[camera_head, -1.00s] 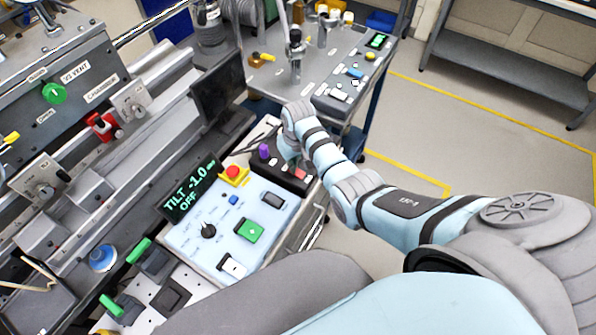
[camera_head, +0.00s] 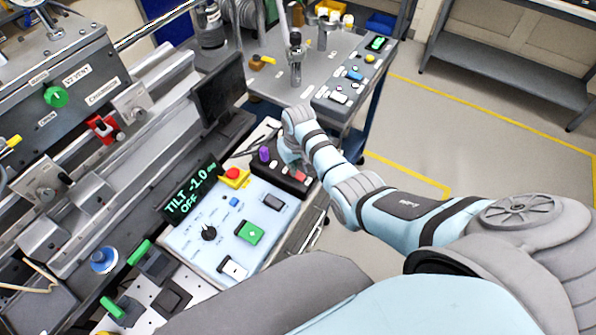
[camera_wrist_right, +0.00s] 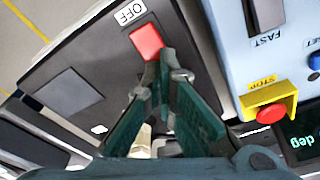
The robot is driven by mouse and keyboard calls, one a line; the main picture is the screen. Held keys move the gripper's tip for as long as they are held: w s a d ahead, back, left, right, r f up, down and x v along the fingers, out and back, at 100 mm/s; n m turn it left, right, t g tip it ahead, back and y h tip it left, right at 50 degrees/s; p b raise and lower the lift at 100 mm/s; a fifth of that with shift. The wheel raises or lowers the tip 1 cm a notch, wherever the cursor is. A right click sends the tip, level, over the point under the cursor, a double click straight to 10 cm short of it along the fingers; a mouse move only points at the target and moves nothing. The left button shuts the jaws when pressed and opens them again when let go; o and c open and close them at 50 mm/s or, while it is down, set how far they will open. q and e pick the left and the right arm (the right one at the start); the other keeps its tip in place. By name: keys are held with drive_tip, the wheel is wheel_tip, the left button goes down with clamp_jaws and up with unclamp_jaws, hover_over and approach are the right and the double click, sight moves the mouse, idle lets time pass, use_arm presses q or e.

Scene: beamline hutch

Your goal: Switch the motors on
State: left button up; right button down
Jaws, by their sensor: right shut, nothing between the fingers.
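A display (camera_head: 190,190) reads "TILT -1.0" and "OFF" in green. A light-blue control box (camera_head: 205,262) carries a green button (camera_head: 250,232), a white switch (camera_head: 233,267), a dark switch (camera_head: 273,202) and a black knob (camera_head: 208,233). Beyond it is a black box (camera_head: 262,170) with a purple knob (camera_head: 264,153). My right gripper (camera_head: 292,166) reaches down over this box. In the right wrist view, my right gripper (camera_wrist_right: 165,62) is shut and empty, its tips beside a red switch (camera_wrist_right: 147,41) labelled OFF; I cannot tell whether they touch it. My left gripper is out of view.
A red stop button on a yellow base (camera_head: 233,175) stands close to the black box; it also shows in the right wrist view (camera_wrist_right: 270,113). A dark monitor (camera_head: 218,90) stands behind. A grey cart (camera_head: 275,82) is beyond. Floor (camera_head: 480,140) at the right is clear.

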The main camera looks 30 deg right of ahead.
drive_tip(key=shift+r+p, duration=0.5)
drive_tip(key=shift+r, duration=2.55)
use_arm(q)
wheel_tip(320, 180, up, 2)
